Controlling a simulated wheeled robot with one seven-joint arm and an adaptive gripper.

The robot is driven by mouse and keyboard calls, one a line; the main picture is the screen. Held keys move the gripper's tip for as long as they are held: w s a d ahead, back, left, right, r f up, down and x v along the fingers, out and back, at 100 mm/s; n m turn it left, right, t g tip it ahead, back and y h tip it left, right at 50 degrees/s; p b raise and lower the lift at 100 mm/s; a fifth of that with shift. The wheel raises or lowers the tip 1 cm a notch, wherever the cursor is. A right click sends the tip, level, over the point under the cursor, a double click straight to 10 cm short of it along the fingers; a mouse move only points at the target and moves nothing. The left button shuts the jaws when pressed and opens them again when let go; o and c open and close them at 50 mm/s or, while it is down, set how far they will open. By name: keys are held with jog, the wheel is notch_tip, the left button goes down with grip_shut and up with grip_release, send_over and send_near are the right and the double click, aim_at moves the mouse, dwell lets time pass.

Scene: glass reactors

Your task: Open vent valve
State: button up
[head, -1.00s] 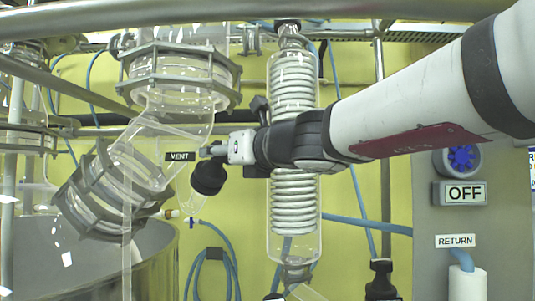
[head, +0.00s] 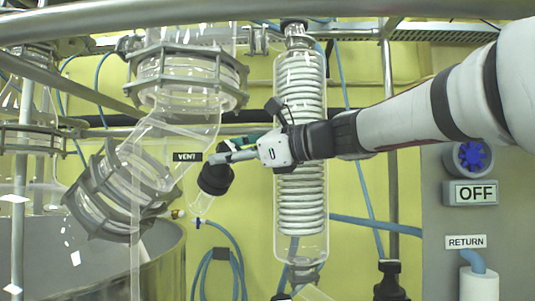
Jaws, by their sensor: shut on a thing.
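The vent valve (head: 216,180) is a black knob on a short glass side arm, left of centre in the head view. A black label reading VENT (head: 187,157) sits just left of it. My gripper (head: 222,157) reaches in from the right, its fingers shut at the top of the black knob. The fingers partly cover the knob's top, so the exact contact is hidden.
A glass condenser with a white coil (head: 301,205) stands behind my gripper. Clamped glass flanges (head: 112,195) are close on the left, above a steel vessel (head: 160,270). A grey panel with an OFF sign (head: 470,193) stands at right. A metal rail (head: 250,10) crosses the top.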

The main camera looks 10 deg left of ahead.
jog(key=shift+n+g+h+p, duration=0.3)
jog(key=shift+n+g+p, duration=0.35)
jog(key=shift+n+g, duration=1.7)
jog(key=shift+n+t, duration=0.25)
jog(key=shift+n, duration=0.3)
jog(key=o, duration=1.2)
jog(key=shift+m, duration=0.3)
